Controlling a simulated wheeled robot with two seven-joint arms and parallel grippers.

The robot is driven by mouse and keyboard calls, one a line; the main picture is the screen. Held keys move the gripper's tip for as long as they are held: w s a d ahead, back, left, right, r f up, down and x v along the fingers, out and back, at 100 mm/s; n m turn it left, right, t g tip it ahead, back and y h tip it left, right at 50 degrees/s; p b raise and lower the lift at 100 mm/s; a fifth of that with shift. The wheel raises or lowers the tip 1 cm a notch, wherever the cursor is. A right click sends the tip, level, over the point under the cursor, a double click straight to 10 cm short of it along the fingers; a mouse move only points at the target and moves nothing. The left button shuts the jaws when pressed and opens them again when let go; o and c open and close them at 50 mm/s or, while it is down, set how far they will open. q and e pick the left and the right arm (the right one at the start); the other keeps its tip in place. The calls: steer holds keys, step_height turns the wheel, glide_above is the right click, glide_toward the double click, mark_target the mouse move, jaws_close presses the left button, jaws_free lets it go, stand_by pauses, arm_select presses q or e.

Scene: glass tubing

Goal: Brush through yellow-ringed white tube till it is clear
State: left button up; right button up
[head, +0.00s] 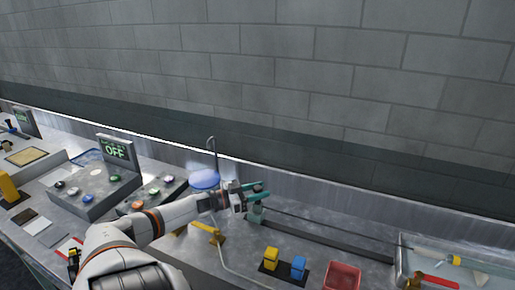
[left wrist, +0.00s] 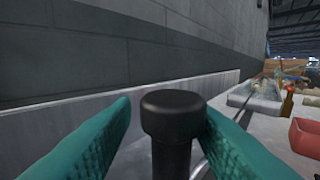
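My left gripper (head: 262,191) has teal fingers spread apart at the left end of a long thin dark rod (head: 330,226), which looks like the brush's rod. In the left wrist view, a black round-topped knob (left wrist: 173,112) on a narrower stem stands between the open fingers. A gap shows on its left side; contact on the right cannot be told. The white tube (head: 485,266) with a yellow ring (head: 456,260) lies over a clear tray at the far right. The tube's inside and the brush's bristles cannot be made out. My right gripper is not in view.
The clear tray (head: 405,262) stands at the right, with a red item (head: 440,281) before it. A red bin (head: 342,276), a yellow block (head: 270,258) and a blue block (head: 298,267) are at the front. A console (head: 113,188) reading OFF stands left. A wall runs behind.

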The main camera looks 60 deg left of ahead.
arm_select(q)
steer(key=shift+s+d, duration=0.2)
steer(key=shift+s, duration=0.05)
steer(key=shift+s+a+f, duration=0.1)
steer(key=shift+s+f, duration=0.1)
steer(key=shift+s, duration=0.1)
steer(key=v, duration=1.1)
steer(key=shift+s+r, duration=0.15)
steer(key=shift+r, duration=0.1)
